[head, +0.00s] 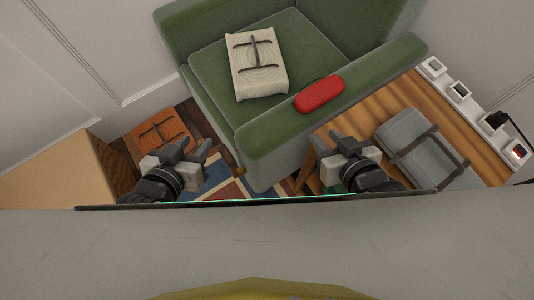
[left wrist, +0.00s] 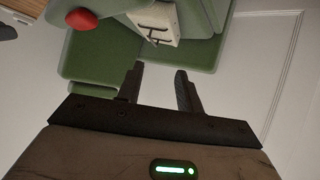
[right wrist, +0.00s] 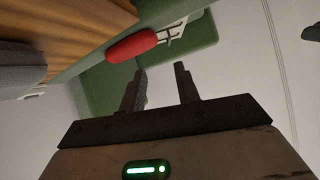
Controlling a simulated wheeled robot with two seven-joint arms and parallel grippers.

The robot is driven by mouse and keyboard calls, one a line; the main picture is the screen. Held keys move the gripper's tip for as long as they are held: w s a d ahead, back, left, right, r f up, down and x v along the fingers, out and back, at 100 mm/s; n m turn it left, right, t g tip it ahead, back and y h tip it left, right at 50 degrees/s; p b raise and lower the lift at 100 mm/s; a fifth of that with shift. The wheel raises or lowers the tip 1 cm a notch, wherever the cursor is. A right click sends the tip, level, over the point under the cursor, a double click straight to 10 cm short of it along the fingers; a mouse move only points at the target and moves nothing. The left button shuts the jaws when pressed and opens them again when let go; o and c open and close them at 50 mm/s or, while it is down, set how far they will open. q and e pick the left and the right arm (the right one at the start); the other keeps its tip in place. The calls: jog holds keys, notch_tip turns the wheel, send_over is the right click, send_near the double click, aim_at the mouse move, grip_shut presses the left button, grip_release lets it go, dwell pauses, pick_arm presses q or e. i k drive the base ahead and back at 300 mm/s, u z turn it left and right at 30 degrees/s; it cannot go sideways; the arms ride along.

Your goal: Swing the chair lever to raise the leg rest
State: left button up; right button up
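The green armchair (head: 215,60) stands at the top centre of the head view, and it also shows in the left wrist view (left wrist: 90,60) and the right wrist view (right wrist: 103,85). I cannot make out a lever for certain; a small tan piece (head: 240,170) shows low at the chair's near corner. My left gripper (head: 190,150) is open and empty, left of the chair's near corner, with fingers apart in the left wrist view (left wrist: 160,72). My right gripper (head: 335,140) is open and empty, right of the near armrest (head: 270,140), with fingers apart in the right wrist view (right wrist: 160,70).
A cream cushion-like item (head: 257,82) lies on the seat and a red case (head: 319,95) on the near armrest. A wooden table (head: 385,95) with a grey strapped bundle (head: 405,128) stands right. An orange item (head: 160,128) lies on the floor left, beside a wooden box (head: 65,170).

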aim_at(235, 164)
jog(key=z, duration=0.75)
jog(key=k, duration=0.8)
jog(key=u, duration=0.75)
jog(key=i, duration=0.55)
jog(key=z, duration=1.8)
jog(key=k, duration=0.8)
jog(key=u, duration=1.55)
